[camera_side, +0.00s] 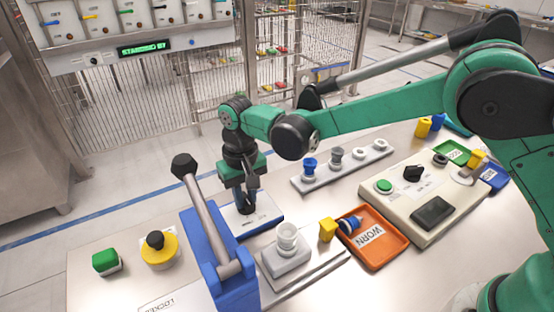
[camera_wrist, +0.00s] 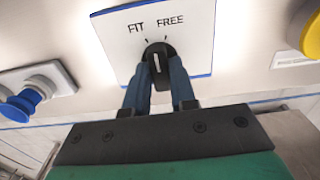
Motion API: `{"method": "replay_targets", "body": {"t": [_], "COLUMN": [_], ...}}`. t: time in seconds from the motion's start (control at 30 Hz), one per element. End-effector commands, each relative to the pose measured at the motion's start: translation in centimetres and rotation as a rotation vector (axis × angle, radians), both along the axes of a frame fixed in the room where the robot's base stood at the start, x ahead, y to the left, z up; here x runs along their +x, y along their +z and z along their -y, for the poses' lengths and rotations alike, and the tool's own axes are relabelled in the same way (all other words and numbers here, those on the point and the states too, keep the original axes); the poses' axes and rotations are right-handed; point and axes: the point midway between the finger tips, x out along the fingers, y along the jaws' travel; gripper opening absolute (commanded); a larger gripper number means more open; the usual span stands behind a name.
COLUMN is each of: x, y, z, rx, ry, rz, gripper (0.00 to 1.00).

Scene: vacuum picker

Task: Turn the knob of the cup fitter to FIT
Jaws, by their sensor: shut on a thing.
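The black knob (camera_wrist: 157,56) sits on a white plate (camera_wrist: 203,45) with blue edges, marked FIT on the left and FREE on the right. My gripper (camera_wrist: 159,70) has its two blue fingers closed on either side of the knob. The knob's white line looks near upright, between the two label ticks; I cannot tell which it is set to. In the side view my gripper (camera_side: 246,207) points down at the plate (camera_side: 262,219), behind the blue lever housing (camera_side: 207,250). The fingers mostly hide the knob there.
A grey lever with a black grip (camera_side: 185,165) rises left of my gripper. A white cup (camera_side: 287,236) stands on a block in front. An orange WORN tray (camera_side: 385,250), a control box (camera_side: 405,215) and a cup rack (camera_side: 345,170) are to the right.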

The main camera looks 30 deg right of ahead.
Motion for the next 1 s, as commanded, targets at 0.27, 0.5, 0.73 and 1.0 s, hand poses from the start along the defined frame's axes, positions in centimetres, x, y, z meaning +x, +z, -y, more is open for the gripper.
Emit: {"method": "replay_targets", "body": {"t": [0.27, 0.5, 0.73, 1.0], "x": [0.06, 0.07, 0.08, 0.09], "y": [0.01, 0.01, 0.01, 0.0], "z": [0.03, 0.02, 0.02, 0.01], "rx": [0.0, 0.0, 0.0, 0.0], "ry": [0.212, 0.335, 0.389, 0.4], "rz": [0.002, 0.003, 0.003, 0.004], "gripper": [0.0, 0.0, 0.0, 0.0]}}
